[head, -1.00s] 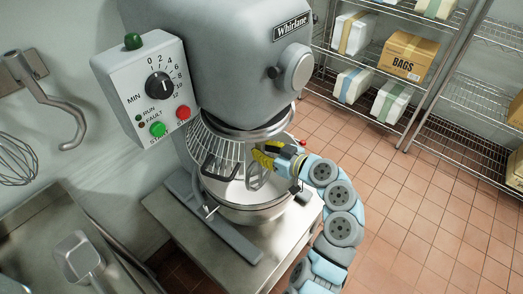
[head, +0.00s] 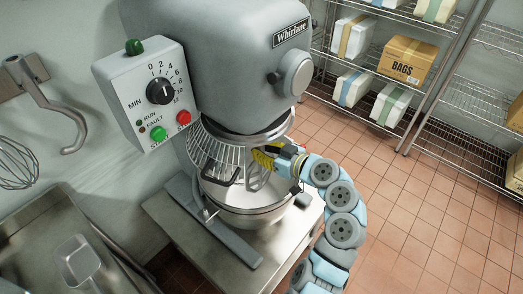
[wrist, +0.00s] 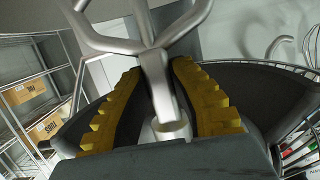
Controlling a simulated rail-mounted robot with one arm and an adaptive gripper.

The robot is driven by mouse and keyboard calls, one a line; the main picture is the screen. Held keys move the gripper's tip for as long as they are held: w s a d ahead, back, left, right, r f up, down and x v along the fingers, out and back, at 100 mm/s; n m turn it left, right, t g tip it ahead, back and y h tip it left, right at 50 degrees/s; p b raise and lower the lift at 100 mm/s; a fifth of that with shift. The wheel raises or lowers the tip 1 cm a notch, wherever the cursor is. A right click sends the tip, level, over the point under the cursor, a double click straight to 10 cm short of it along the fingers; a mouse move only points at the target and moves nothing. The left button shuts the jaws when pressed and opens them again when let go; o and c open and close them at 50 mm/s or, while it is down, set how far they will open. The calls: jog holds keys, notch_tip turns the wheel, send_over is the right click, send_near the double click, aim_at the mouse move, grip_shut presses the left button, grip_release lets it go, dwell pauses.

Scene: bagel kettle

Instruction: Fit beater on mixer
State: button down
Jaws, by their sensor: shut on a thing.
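The grey mixer (head: 225,75) stands on a steel table, with its steel bowl (head: 250,218) under the head. My gripper (head: 264,158) reaches in from the right at the open side of the wire guard, between mixer head and bowl. In the wrist view its yellow ribbed pads (wrist: 168,105) are shut around the shaft of the silver beater (wrist: 155,65). The beater's frame spreads toward the top of that view. In the head view the beater (head: 256,180) hangs below the gripper over the bowl. The mixer's drive shaft is hidden, so I cannot tell whether the beater touches it.
The wire guard (head: 222,152) and its dark handle (head: 220,175) are close to the left of my gripper. A control box (head: 150,95) is on the mixer's side. A dough hook (head: 50,110) and a whisk (head: 15,165) hang on the left wall. Wire shelves with boxes (head: 408,58) stand behind right.

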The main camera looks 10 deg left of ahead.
jog(key=shift+r, duration=0.6)
jog(key=shift+n+g+y, duration=0.7)
jog(key=shift+n+g, duration=0.4)
jog(key=shift+g, duration=0.2)
jog(key=shift+w+n+g+y, duration=0.15)
jog(key=shift+n+g+y, duration=0.35)
jog(key=shift+n+g, duration=1.55)
jog(key=shift+w+f+g, duration=0.1)
jog(key=shift+f+g, duration=0.3)
jog(key=shift+g, duration=0.25)
jog(key=shift+a, duration=0.1)
jog(key=shift+r+n, duration=0.2)
jog(key=shift+n, duration=0.05)
jog(key=c, duration=1)
grip_release()
